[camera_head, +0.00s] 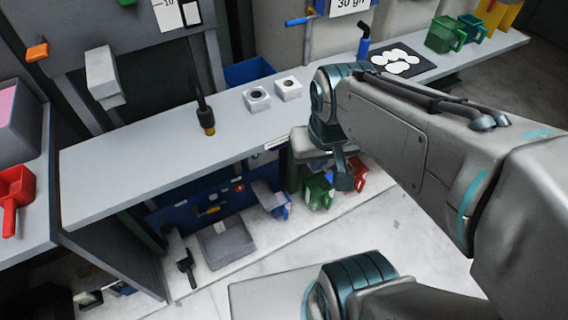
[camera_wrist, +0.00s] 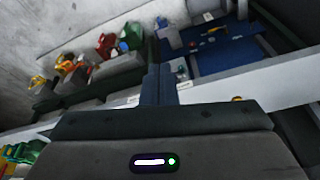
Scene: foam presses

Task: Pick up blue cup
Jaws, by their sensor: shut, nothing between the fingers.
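A blue cup (camera_head: 281,209), mostly in shadow, stands on the low level under the grey bench, left of a green cup (camera_head: 318,191) in the head view. In the wrist view, what looks like the same blue cup (camera_wrist: 170,35) is just right of the fingertips, with the green cup (camera_wrist: 130,36) to their left. My gripper (camera_wrist: 154,50) is shut and empty, its dark fingers together. The gap in depth between fingers and cup is hard to judge. In the head view my arm and the bench hide most of the gripper.
The grey bench top (camera_head: 150,165) overhangs the low level. A red cup (camera_head: 359,174) stands beyond the green one, and a grey tray (camera_head: 226,243) lies to the left. A dark-handled tool (camera_head: 205,112) and two small white blocks stand on the bench.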

